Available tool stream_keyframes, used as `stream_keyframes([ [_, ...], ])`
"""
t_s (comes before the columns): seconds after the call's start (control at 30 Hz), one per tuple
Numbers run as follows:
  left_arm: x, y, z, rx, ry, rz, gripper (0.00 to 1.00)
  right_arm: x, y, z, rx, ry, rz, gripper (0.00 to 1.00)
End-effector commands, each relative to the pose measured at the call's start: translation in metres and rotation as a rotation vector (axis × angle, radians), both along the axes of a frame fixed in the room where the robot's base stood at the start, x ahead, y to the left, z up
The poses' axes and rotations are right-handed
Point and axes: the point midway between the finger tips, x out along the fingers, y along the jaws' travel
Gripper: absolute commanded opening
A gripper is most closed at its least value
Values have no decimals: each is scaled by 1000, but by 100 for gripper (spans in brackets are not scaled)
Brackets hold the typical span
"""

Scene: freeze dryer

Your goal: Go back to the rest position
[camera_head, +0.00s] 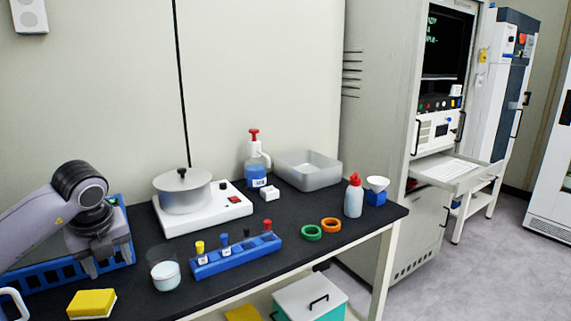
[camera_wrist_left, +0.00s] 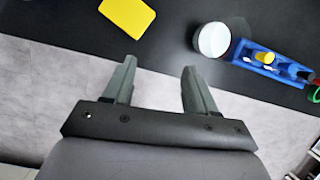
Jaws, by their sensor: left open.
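My left gripper (camera_head: 106,266) is at the left of the black bench in the head view, in front of the blue rack and to the left of the glass beaker. In the left wrist view its two fingers (camera_wrist_left: 158,82) stand wide apart with nothing between them. Below the fingers in that view is the grey floor, with the bench edge just beyond the fingertips. My right gripper shows in neither view.
On the black bench (camera_head: 140,306) stand a yellow sponge (camera_head: 92,303), a beaker with white contents (camera_head: 164,273), a blue tube rack (camera_head: 236,258), a pot on a white heater (camera_head: 184,192), bottles, tape rings and a grey tray (camera_head: 308,172).

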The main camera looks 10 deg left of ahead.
Motion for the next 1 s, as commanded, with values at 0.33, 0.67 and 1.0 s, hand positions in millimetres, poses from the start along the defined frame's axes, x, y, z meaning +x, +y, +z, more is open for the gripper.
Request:
stream_keyframes([
  [0.33,-39,-205,-82,-744,14,-514,57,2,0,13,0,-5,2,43],
  [0.67,-82,-316,-42,-1589,-260,-394,57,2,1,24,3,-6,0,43],
  [1.0,-73,-267,-67,-1952,-591,490,57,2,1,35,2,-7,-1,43],
])
